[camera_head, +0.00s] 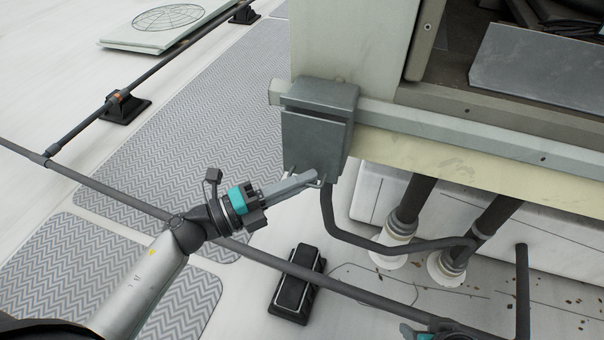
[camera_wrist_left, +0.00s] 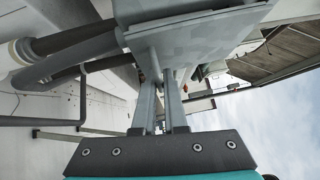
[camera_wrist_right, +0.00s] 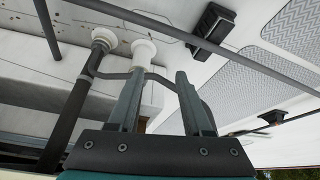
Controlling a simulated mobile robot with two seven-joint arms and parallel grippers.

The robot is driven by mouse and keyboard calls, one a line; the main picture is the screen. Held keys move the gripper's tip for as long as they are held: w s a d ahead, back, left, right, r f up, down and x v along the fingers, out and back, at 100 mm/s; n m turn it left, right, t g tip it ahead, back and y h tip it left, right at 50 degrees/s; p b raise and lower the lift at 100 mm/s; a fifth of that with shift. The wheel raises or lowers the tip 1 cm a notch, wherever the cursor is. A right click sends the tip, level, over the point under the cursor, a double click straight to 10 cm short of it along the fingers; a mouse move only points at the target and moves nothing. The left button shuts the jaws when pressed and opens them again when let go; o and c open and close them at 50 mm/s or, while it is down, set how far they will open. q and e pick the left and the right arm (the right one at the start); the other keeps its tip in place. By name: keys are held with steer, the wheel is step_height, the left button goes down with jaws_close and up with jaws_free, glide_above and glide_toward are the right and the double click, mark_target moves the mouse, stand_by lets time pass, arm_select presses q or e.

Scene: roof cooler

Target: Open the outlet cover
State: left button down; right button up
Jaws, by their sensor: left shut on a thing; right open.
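The outlet box is grey metal and fixed to the corner of the cooler. Its front is the outlet cover (camera_head: 309,146), which looks closed, hanging down flat. My left gripper (camera_head: 314,180) is at the cover's lower edge, with its fingers shut on a small part there. In the left wrist view the cover (camera_wrist_left: 190,32) fills the top, and the fingertips (camera_wrist_left: 163,75) meet its lower edge; the exact grip is hard to see. My right gripper shows only in part at the bottom of the head view. In the right wrist view its fingers (camera_wrist_right: 158,85) are apart and empty.
A dark pipe rail (camera_head: 290,268) crosses low in front of the cooler. A conduit (camera_head: 340,235) bends down from the box towards two thick pipes (camera_head: 411,205). A black support block (camera_head: 297,285) sits on the roof. Patterned walkway mats (camera_head: 190,130) lie left.

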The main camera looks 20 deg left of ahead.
steer(key=s+d+f+g+p, duration=0.1)
steer(key=s+f+p, duration=0.25)
steer(key=f, duration=0.25)
steer(key=s+d+f+g+p, duration=0.1)
steer(key=s+d+f+p, duration=0.1)
steer(key=f+p, duration=0.35)
steer(key=s+d+f+h+p, duration=0.1)
steer(key=s+d+f+p, duration=0.35)
steer(key=s, duration=0.45)
steer(key=s+a+r+g+p, duration=0.2)
steer(key=s+a+r+p, duration=0.1)
steer(key=s+r+p, duration=0.4)
arm_select(q)
steer(key=s+r+n+g+y+p, duration=0.2)
steer(key=r+p, duration=0.5)
steer(key=p, duration=0.4)
steer(key=s+r+n+g+y+p, duration=0.1)
steer(key=s+r+n+g+p, duration=0.3)
steer(key=p, duration=0.6)
steer(key=shift+s+r+n+g+y+p, duration=0.4)
steer(key=shift+s+r, duration=0.75)
steer(key=shift+r, duration=0.65)
arm_select(e)
step_height(320, 180, up, 20)
steer(key=shift+w+a, duration=0.2)
arm_select(q)
steer(key=shift+a, duration=0.1)
